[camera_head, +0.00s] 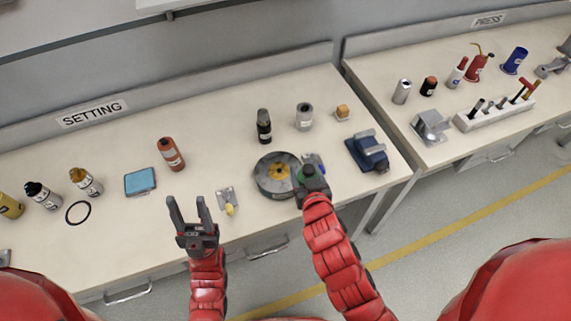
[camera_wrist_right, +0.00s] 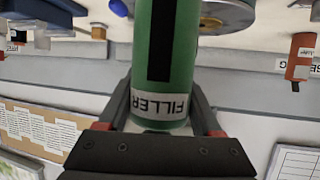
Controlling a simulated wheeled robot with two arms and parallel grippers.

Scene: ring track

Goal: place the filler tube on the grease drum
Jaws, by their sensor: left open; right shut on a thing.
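The filler tube (camera_wrist_right: 165,60) is green with a black stripe and a white FILLER label, upside down in the right wrist view. My right gripper (camera_wrist_right: 165,115) is shut around its labelled end. In the head view this gripper (camera_head: 312,174) is over the bench at the right edge of a round grey drum with a yellow middle (camera_head: 262,180), which looks like the grease drum. The drum also shows behind the tube in the wrist view (camera_wrist_right: 235,14). I cannot tell whether tube and drum touch. My left gripper (camera_head: 190,210) is open and empty at the bench's front edge.
A blue vise (camera_head: 368,152) stands right of the drum. A dark bottle (camera_head: 264,127) and a grey cylinder (camera_head: 304,116) stand behind it. A small grey bracket with a yellow part (camera_head: 227,201) lies left of it. An orange bottle (camera_head: 171,154) and blue pad (camera_head: 141,181) are farther left.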

